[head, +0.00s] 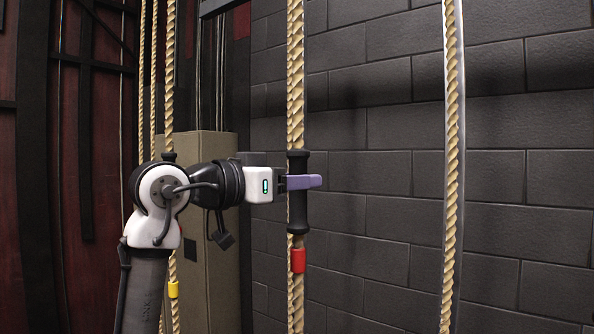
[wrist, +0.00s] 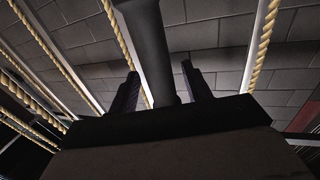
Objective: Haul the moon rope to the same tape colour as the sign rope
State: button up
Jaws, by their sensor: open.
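A tan twisted rope (head: 295,75) hangs in the middle of the head view, with a black handle (head: 298,218) on it and red tape (head: 298,260) just below the handle. My gripper (head: 304,182) is at the upper part of this handle, with its purple fingers level. In the wrist view the handle (wrist: 150,50) stands between the two separated fingers of my gripper (wrist: 160,88). A rope behind my arm (head: 168,90) has a black piece near my wrist and yellow tape (head: 173,290) lower down. No moon or sign marking shows, so I cannot tell which rope is which.
Another rope (head: 451,170) hangs at the right along a metal rail. More thin ropes (head: 142,80) hang at the left, near a beige box column (head: 205,215). A dark block wall (head: 385,130) stands close behind the ropes. The space between the middle and right ropes is clear.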

jog(key=shift+w+d, duration=0.25)
jog(key=shift+d, duration=0.1)
grip_shut()
jog(key=shift+f, duration=0.1)
